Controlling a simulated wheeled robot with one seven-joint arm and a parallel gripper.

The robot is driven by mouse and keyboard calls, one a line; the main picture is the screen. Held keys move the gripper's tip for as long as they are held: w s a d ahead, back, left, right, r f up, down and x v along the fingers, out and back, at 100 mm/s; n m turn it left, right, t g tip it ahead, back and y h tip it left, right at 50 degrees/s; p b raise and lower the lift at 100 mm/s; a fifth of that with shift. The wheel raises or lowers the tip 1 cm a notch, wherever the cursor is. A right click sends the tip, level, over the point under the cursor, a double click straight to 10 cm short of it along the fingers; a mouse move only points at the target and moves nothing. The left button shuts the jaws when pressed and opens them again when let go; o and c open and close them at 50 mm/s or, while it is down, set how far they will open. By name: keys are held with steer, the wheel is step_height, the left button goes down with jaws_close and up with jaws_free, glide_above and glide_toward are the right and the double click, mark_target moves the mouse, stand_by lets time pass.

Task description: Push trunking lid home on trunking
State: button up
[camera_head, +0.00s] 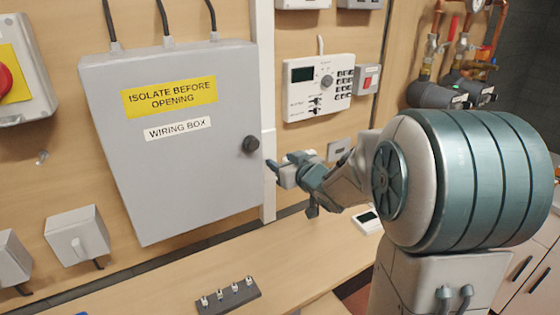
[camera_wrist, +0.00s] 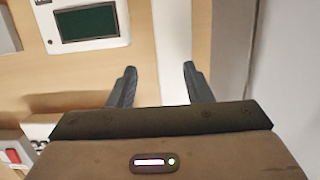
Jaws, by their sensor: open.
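The white trunking (camera_head: 262,60) is a narrow vertical strip on the wooden wall, just right of the grey wiring box. Its lower stretch (camera_head: 268,202) looks a little wider, with a step partway down. This may be the lid, but I cannot tell how it is seated. My gripper (camera_head: 274,172) is in front of this lower stretch, reaching in from the right. In the wrist view my gripper (camera_wrist: 158,72) is open, with nothing between its fingers. The white strip (camera_wrist: 171,40) shows beyond and between the fingertips; I cannot tell whether they touch it.
The wiring box (camera_head: 180,190), with a dark knob (camera_head: 250,144), stands out from the wall close to my gripper's left. A white controller (camera_head: 318,88) and a small red-switch box (camera_head: 367,79) are on the right. A shelf (camera_head: 300,262) below holds a dark terminal strip (camera_head: 228,297).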

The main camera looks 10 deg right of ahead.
steer(key=d+f+p+v, duration=0.1)
steer(key=f+v, duration=0.2)
steer(key=v, duration=1)
steer(key=shift+s+d, duration=0.3)
steer(key=shift+s, duration=0.15)
stand_by(0.6)
steer(key=shift+r, duration=0.15)
